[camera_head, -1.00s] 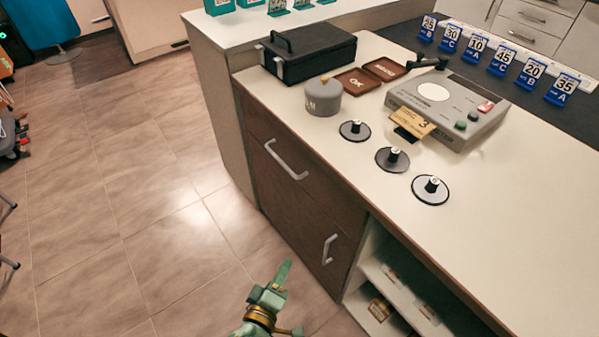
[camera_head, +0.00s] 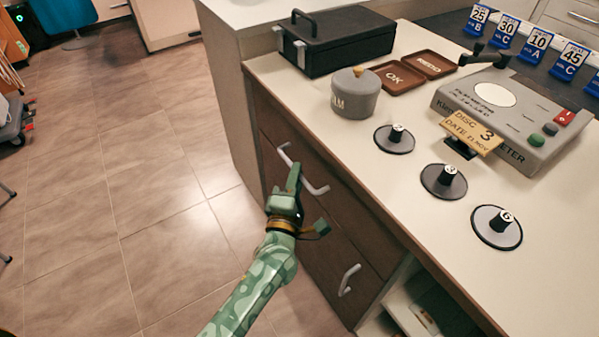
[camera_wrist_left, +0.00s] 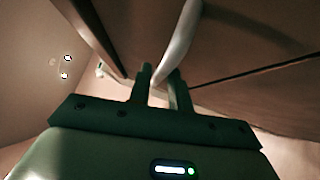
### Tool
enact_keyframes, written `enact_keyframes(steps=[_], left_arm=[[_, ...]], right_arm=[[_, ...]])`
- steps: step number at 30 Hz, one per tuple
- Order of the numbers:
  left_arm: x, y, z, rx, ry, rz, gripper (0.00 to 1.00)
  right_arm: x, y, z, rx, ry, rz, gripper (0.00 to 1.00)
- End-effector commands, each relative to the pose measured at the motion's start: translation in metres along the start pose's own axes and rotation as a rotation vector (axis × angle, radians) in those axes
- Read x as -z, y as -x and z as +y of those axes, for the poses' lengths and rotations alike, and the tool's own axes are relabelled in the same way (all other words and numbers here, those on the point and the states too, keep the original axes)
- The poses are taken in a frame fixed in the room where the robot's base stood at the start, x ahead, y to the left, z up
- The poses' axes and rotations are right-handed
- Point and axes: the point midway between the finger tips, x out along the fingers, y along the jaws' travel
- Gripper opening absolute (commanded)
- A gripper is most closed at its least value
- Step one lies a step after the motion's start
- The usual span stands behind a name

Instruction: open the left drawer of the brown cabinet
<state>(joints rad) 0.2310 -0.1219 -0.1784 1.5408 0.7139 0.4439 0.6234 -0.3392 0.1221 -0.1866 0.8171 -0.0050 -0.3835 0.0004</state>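The brown cabinet (camera_head: 345,235) stands under the pale counter. Its left drawer (camera_head: 273,150) has a pale bar handle (camera_head: 316,190) and looks closed. My left gripper (camera_head: 295,172) is at this handle, in front of the drawer face. In the left wrist view the handle (camera_wrist_left: 182,35) runs down to my two narrow-set fingertips (camera_wrist_left: 161,75) and fills the gap between them; the gripper looks shut on it. The fingers overlap in the head view. My right gripper is not in view.
A second handle (camera_head: 348,280) sits lower right on the cabinet, beside an open shelf (camera_head: 425,310). The counter (camera_head: 400,215) above holds a black case (camera_head: 335,40), a grey pot (camera_head: 356,95), several discs and a meter (camera_head: 515,110).

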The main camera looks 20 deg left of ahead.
Motion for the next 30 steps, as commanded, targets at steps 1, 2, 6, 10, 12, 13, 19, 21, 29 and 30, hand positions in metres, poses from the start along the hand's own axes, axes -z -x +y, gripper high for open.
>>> enact_keyframes(steps=[1, 2, 6, 10, 12, 13, 19, 21, 29, 30], left_arm=[[0.000, -0.006, -0.002, 0.001, 0.000, 0.000, 0.20], [0.000, -0.009, -0.002, 0.001, 0.000, 0.000, 0.20], [0.000, -0.017, -0.001, 0.001, 0.000, -0.001, 0.20], [0.000, -0.018, 0.000, 0.001, 0.000, -0.001, 0.20], [0.000, -0.018, 0.000, 0.001, -0.001, -0.001, 0.20], [0.000, -0.018, 0.000, 0.001, -0.001, -0.001, 0.20], [0.000, -0.018, 0.000, 0.001, -0.001, -0.001, 0.00], [0.000, -0.018, 0.000, 0.001, -0.001, -0.001, 0.00], [0.008, -0.009, 0.004, 0.000, -0.003, -0.001, 0.00], [0.011, -0.006, 0.005, 0.000, -0.003, -0.001, 0.00]], right_arm=[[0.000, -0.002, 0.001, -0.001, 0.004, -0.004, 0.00], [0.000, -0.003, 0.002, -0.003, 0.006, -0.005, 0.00], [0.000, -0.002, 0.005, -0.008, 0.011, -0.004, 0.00], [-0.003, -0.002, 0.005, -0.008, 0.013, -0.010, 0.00], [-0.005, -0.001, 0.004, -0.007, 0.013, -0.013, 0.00], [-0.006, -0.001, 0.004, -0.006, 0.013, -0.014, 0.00], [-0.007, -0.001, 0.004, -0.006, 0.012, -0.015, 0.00], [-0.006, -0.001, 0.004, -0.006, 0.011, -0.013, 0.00], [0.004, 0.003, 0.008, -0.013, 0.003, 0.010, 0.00], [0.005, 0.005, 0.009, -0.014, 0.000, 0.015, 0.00]])
